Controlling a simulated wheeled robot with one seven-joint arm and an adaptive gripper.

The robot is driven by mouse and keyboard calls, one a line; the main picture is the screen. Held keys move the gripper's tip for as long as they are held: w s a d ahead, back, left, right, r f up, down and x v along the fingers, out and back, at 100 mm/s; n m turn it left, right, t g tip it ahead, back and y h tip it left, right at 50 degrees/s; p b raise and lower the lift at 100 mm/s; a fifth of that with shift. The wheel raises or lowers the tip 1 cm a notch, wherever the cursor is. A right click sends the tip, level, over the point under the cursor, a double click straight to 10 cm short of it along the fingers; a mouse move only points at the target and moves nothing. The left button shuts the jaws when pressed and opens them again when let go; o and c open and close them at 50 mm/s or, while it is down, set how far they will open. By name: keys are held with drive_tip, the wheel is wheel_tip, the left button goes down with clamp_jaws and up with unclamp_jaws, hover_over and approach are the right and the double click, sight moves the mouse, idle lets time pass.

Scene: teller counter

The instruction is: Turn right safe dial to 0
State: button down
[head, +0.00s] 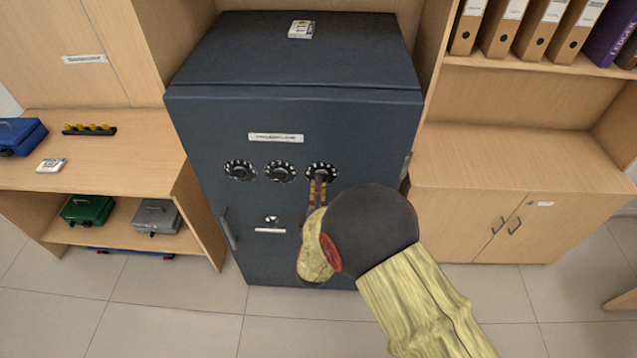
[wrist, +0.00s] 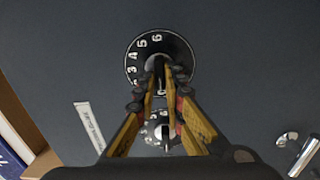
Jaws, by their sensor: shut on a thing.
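The dark blue-grey safe (head: 210,220) stands in the middle of the head view with a row of three black dials on its front. The right safe dial (head: 321,167) is the rightmost of the row. It also shows in the wrist view (wrist: 133,68), with white numerals 3, 4, 5 and 6 readable on its ring. My gripper (head: 318,186) reaches it from below right. In the wrist view my gripper (wrist: 163,75) is shut on the dial's knob, which the fingers mostly hide. The pointer setting cannot be read. The middle dial (head: 280,171) and left dial (head: 240,170) are apart from my gripper.
A safe handle (head: 229,229) and a small lock (head: 272,221) are below the dials. A white label (head: 276,138) is above them. A wooden desk with a blue box (head: 22,136) is at left, and a cabinet (head: 510,190) is at right. The floor in front is clear.

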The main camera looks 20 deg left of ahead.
drive_tip(key=shift+f+n, duration=0.1)
drive_tip(key=shift+n, duration=0.3)
drive_tip(key=c, duration=2)
unclamp_jaws()
drive_tip(key=shift+o, duration=0.6)
drive_tip(key=v, duration=1.2)
